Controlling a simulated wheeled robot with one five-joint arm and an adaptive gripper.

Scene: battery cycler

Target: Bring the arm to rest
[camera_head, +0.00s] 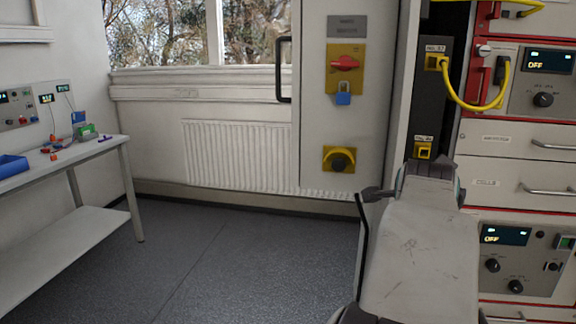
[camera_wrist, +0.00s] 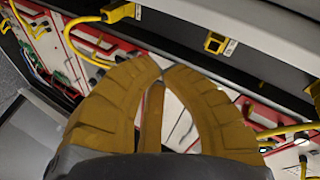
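My gripper (camera_wrist: 164,72) shows in the wrist view with two ochre fingers curving together until their tips meet or nearly meet. I see nothing held between them. In the head view my pale arm (camera_head: 420,255) reaches forward at the lower right, in front of the equipment rack. The gripper fingers cannot be made out there. The wrist view looks at the rack's red-edged panels (camera_wrist: 92,42) at a tilt, with the fingers in front of them.
The rack has a yellow cable (camera_head: 482,106), a lower yellow socket (camera_head: 423,151) and drawers (camera_head: 520,175). Left of it stands a cabinet with a red switch (camera_head: 345,63) and blue padlock (camera_head: 343,94). A bench (camera_head: 62,163) stands far left. The floor (camera_head: 230,260) between is clear.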

